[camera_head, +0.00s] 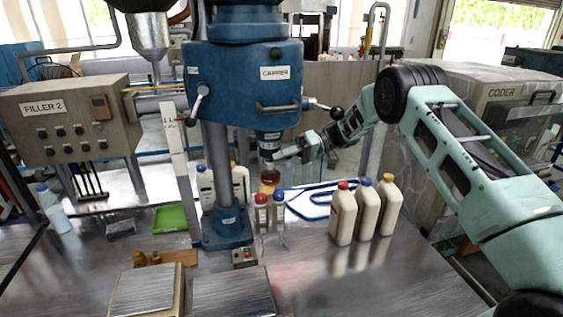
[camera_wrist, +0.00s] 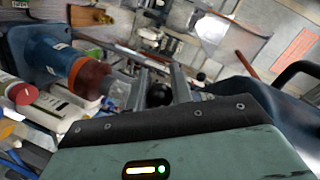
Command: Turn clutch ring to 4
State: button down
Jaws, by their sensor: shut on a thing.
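The blue capper head (camera_head: 243,85) stands on a column at the centre of the bench. Below it hangs a spindle with a dark labelled sleeve (camera_head: 268,137) and a red-brown lower part (camera_head: 270,176). My gripper (camera_head: 283,154) comes in from the right at the spindle's height, at the clutch ring. In the wrist view my gripper (camera_wrist: 160,88) shows two grey fingers with a gap. It is shut on the ring, though the contact is largely hidden. No scale number is readable.
A green tray (camera_head: 176,218) lies left. The FILLER 2 box (camera_head: 75,120) stands farther left. The front right bench (camera_head: 370,285) is clear.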

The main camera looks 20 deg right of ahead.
jog(key=shift+w+d+n+g, duration=0.2)
jog(key=shift+n+g, duration=0.1)
jog(key=shift+g, duration=0.1)
jog(key=c, duration=1.5)
grip_release()
jog(key=shift+d+b, duration=0.1)
jog(key=shift+b, duration=0.2)
jog(key=shift+b+v, duration=3.15)
jog(key=shift+v, duration=5.5)
jog(key=shift+w+r, duration=0.1)
jog(key=shift+r, duration=0.05)
